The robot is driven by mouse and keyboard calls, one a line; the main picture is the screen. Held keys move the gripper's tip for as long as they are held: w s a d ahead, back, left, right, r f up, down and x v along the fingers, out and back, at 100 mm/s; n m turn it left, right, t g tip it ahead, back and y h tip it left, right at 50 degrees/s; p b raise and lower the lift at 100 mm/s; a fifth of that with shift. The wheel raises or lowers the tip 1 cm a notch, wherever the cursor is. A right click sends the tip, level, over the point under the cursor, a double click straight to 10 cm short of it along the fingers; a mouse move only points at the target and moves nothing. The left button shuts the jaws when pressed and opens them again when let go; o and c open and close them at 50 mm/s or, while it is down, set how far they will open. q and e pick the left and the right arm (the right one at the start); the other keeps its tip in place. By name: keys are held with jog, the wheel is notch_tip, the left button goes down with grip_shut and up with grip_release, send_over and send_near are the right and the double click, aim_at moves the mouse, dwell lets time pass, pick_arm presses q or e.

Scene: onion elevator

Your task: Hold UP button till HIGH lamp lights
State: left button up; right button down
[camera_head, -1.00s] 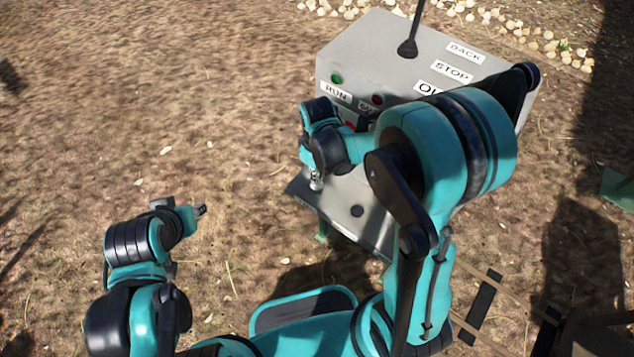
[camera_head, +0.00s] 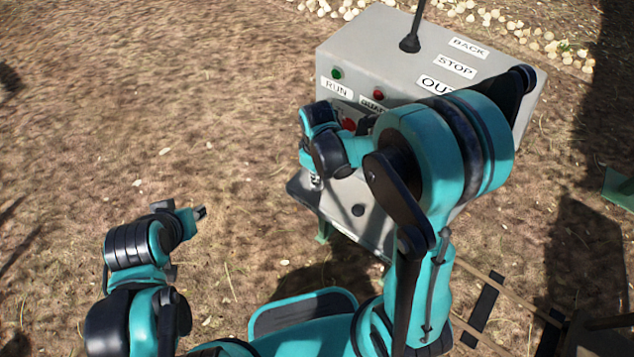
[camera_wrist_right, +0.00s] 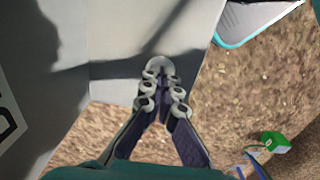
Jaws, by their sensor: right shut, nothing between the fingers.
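The grey control box (camera_head: 335,55) stands at upper centre in the head view, with a sloping lower panel (camera_head: 375,228). I cannot make out an UP label or a HIGH lamp. My right gripper (camera_head: 316,183) points down at the panel's left part; its fingers are together and empty in the right wrist view (camera_wrist_right: 160,72). Its tips are over the grey surface, and I cannot tell whether they touch a button. My left gripper (camera_head: 201,212) is at lower left, away from the box; its jaws are too small to judge.
A green lamp (camera_head: 336,73) above RUN, a red lamp (camera_head: 378,95) and a black lever (camera_head: 411,42) are on the box. My right arm hides part of its front. Dry ground lies open to the left. A small green object (camera_wrist_right: 274,141) shows in the wrist view.

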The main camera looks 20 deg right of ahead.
jog(key=shift+r, duration=0.15)
dwell(0.4)
notch_tip(320, 180, up, 7)
jog(key=p, duration=0.5)
dwell(0.8)
jog(key=s+d+r+m+t, duration=0.4)
jog(key=s+r+m+t, duration=0.3)
jog(key=s+r, duration=0.3)
notch_tip(320, 180, up, 2)
jog(key=shift+s+d+r+m+b, duration=0.1)
jog(key=shift+s+d+m+b, duration=0.05)
jog(key=shift+d+m+b, duration=0.25)
